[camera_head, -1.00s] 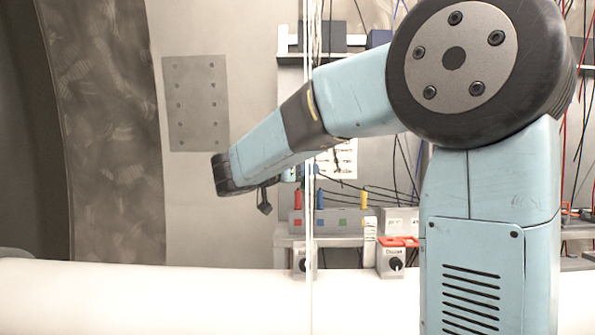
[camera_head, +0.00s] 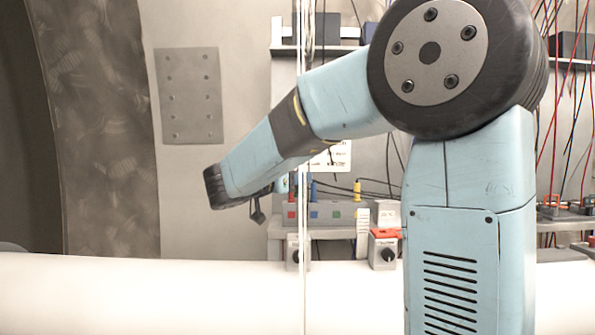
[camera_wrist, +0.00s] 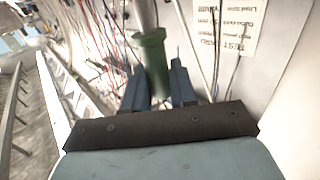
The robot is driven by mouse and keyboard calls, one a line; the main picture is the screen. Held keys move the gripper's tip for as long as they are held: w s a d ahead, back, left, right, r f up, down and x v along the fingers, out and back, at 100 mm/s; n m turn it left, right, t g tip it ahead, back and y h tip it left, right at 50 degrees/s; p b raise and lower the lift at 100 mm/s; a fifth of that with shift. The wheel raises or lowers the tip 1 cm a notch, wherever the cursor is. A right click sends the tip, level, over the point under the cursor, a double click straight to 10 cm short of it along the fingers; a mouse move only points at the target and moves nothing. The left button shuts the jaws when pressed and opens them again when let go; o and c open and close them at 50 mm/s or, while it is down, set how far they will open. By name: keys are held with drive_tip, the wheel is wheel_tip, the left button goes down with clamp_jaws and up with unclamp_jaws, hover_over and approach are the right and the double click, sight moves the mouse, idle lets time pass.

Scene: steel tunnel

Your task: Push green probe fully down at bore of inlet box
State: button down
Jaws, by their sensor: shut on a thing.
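In the wrist view my gripper (camera_wrist: 157,66) is shut on the green probe (camera_wrist: 150,48), its two blue-grey fingers on either side of it. A grey rod-like part meets the probe's flanged end at the top of that view.
A thick white pipe (camera_head: 150,295) crosses the front. Knob boxes (camera_head: 384,250) stand behind it. A thin pale vertical line (camera_head: 303,120) crosses the head view. Loose cables (camera_wrist: 90,45) hang near the gripper, and a printed sheet (camera_wrist: 226,22) is on the wall.

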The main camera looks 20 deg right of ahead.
sight(298, 224)
drive_tip(key=shift+f, duration=4.65)
idle(1.0)
drive_tip(key=c, duration=0.8)
unclamp_jaws()
drive_tip(key=shift+s+a, duration=0.1)
drive_tip(key=v, duration=1.3)
drive_tip(key=shift+s+a, duration=0.1)
drive_tip(key=shift+a, duration=0.15)
